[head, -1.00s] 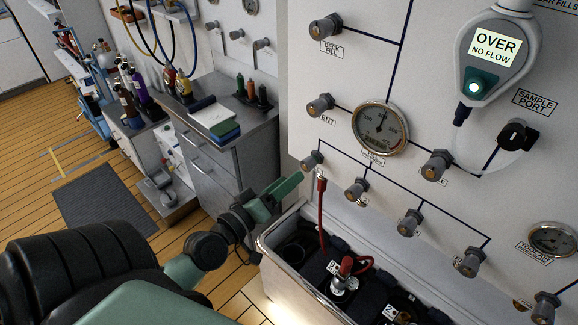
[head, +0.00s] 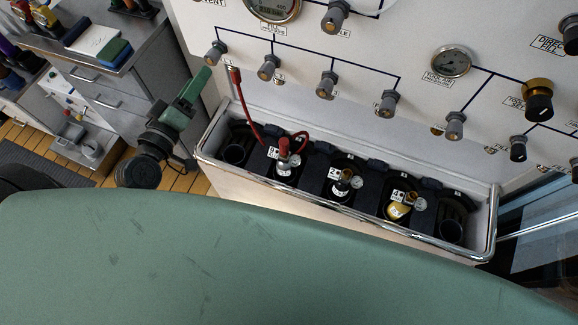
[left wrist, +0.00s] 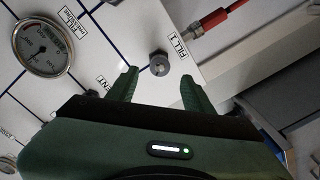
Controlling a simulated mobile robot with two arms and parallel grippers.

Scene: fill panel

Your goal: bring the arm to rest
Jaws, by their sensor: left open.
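My left gripper (head: 195,88) is in front of the fill panel's lower left edge, with green fingers pointing up and to the right. Its fingers are spread and empty in the left wrist view (left wrist: 160,88). A grey valve knob (left wrist: 159,63) beside the FILL 1 label lies beyond the gap between the fingers, apart from them. In the head view the leftmost lower valve knob (head: 216,53) is just above the fingertips. My left arm's dark joint shows below the gripper. My right gripper is not in view.
A metal-rimmed trough (head: 350,218) holds several dark cylinders below the panel. A red hose (head: 244,110) runs from the panel to one cylinder valve (head: 284,160). A grey cabinet (head: 110,85) stands at left. A large green surface, which looks like my own body, covers the foreground.

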